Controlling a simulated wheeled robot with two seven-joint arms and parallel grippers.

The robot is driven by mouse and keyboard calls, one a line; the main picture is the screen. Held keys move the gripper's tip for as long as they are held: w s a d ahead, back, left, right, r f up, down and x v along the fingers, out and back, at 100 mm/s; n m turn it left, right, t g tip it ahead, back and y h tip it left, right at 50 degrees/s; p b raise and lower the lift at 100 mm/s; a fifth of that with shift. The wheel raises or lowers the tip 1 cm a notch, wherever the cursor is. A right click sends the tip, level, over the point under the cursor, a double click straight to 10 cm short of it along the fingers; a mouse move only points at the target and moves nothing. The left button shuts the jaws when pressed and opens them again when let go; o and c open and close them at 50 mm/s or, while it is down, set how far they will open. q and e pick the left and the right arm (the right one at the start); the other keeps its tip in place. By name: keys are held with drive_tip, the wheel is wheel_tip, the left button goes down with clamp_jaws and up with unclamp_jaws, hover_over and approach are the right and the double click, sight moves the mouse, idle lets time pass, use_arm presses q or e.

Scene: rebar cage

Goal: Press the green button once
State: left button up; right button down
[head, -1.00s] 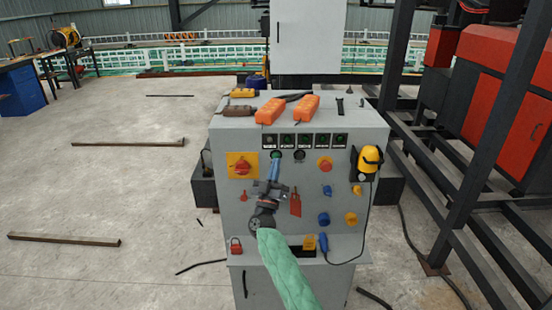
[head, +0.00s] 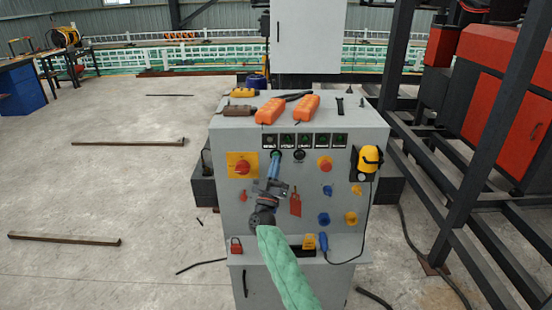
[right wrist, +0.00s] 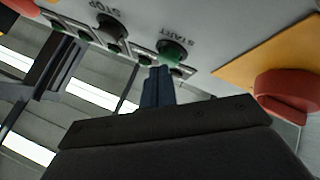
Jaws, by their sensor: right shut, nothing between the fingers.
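The green button (right wrist: 172,53) sits under a START label on the grey control cabinet (head: 227,205), in the right wrist view. In the head view it is mostly hidden behind my fingertips. My right gripper (head: 275,160) is shut and empty, its blue fingers pointing at the button. In the right wrist view the fingertips (right wrist: 160,70) overlap the button's near edge. I cannot tell whether they touch it. My left gripper is not in view.
A black button (right wrist: 110,28) under a STOP label is beside the green one. A red rotary switch (head: 242,167) on a yellow plate is at left. Orange pendants (head: 306,108) lie on the cabinet top. A yellow lamp (head: 370,158) is at right.

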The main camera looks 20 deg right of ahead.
drive_tip(key=shift+w+d, duration=0.2)
drive_tip(key=shift+w, duration=0.4)
idle(0.7)
drive_tip(key=shift+s, duration=0.1)
idle(0.3)
drive_tip(key=shift+s+a+p, duration=0.2)
drive_tip(key=shift+s+p, duration=0.1)
drive_tip(key=shift+s, duration=0.25)
drive_tip(key=shift+s+a+p, duration=0.2)
drive_tip(key=shift+s+p, duration=0.1)
drive_tip(key=shift+s, duration=0.2)
drive_tip(key=shift+s, duration=0.1)
drive_tip(key=s+p, duration=0.1)
drive_tip(key=s, duration=0.1)
drive_tip(key=s+a+p, duration=0.1)
drive_tip(key=s, duration=0.1)
drive_tip(key=shift+s+a, duration=0.2)
drive_tip(key=shift+s, duration=0.1)
idle(0.4)
